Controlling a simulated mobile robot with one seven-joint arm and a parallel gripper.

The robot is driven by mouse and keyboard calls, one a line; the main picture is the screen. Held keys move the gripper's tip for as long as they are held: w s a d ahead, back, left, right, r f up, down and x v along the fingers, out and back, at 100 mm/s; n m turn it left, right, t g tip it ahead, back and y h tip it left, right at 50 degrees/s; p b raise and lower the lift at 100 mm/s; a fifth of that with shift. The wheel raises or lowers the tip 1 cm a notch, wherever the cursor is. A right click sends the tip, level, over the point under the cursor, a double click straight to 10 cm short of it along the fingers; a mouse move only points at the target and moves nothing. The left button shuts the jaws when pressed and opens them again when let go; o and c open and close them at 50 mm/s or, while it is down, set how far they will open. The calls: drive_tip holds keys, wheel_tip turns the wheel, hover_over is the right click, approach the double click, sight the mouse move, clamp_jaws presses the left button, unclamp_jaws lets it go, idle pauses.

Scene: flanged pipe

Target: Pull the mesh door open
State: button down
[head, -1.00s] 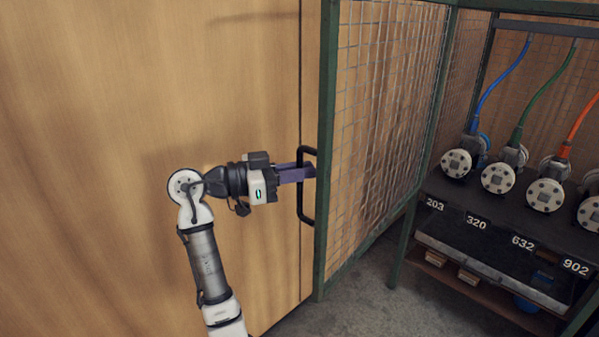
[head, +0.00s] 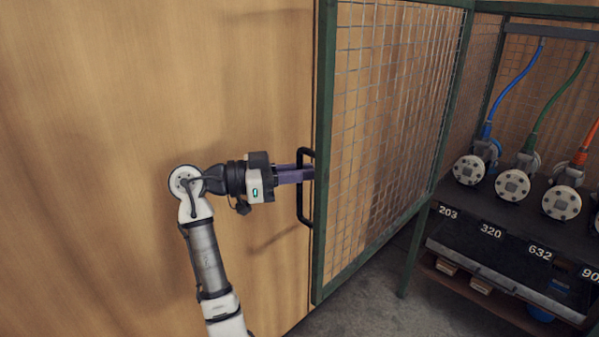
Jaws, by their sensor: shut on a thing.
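The mesh door (head: 385,120) has a green frame and wire grid. It stands swung open, its near edge close to the wooden wall on the left. A black D-shaped handle (head: 302,212) is fixed on the near edge of the door frame. My gripper (head: 306,174) reaches in from the left and is shut on the upright bar of the handle. The fingertips are partly hidden behind the bar.
Inside the cage, flanged pipe ends (head: 513,184) with blue, green and orange hoses stand on a dark bench (head: 500,250) with number labels. A wooden wall (head: 120,90) fills the left. Grey floor (head: 365,290) shows below the door.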

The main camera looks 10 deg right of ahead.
drive_tip(key=c, duration=1.5)
unclamp_jaws()
drive_tip(key=shift+c, duration=0.2)
drive_tip(key=s+a+b, duration=0.1)
drive_tip(key=a, duration=1.2)
drive_tip(key=shift+a, duration=0.4)
